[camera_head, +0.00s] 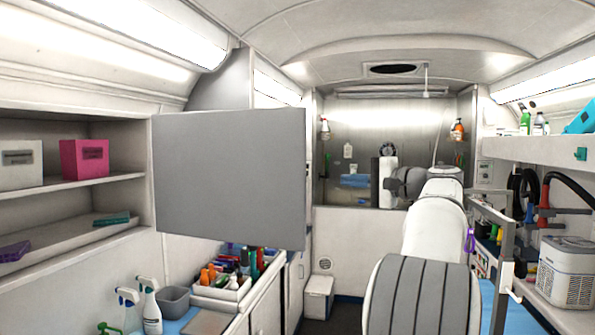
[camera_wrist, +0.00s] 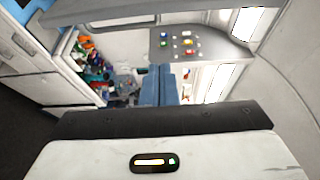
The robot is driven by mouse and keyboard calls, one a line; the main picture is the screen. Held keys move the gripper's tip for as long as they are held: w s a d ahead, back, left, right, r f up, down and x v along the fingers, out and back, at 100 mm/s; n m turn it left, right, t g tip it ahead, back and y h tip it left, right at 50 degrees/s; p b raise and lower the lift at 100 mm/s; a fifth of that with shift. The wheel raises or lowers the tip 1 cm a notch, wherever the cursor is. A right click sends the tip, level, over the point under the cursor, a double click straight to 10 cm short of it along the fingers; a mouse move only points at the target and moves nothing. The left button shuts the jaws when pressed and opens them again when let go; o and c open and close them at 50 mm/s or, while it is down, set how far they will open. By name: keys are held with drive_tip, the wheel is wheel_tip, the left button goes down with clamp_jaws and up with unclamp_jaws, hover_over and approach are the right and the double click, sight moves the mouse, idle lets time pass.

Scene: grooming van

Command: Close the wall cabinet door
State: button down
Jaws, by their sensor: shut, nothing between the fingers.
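The wall cabinet (camera_head: 75,187) is on the left in the head view, with its shelves exposed. Its flat grey door (camera_head: 230,178) stands open, swung out from the cabinet's right side. My arm rises at centre right, well to the right of the door and apart from it. In the wrist view my gripper (camera_wrist: 160,72) has its two blue-grey fingers together, with nothing between them. The fingertips are hard to make out in the head view. I cannot identify the door in the wrist view.
A white box (camera_head: 21,165) and a pink box (camera_head: 84,159) stand on the cabinet shelf. Below the door are spray bottles (camera_head: 151,306) and a tray of bottles (camera_head: 222,292) on the counter. A grey panel with coloured knobs (camera_wrist: 205,48) shows in the wrist view.

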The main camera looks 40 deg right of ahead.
drive_tip(key=w+a+p, duration=0.3)
drive_tip(key=w+a, duration=0.2)
drive_tip(key=w, duration=0.2)
drive_tip(key=shift+r, duration=0.4)
idle(0.3)
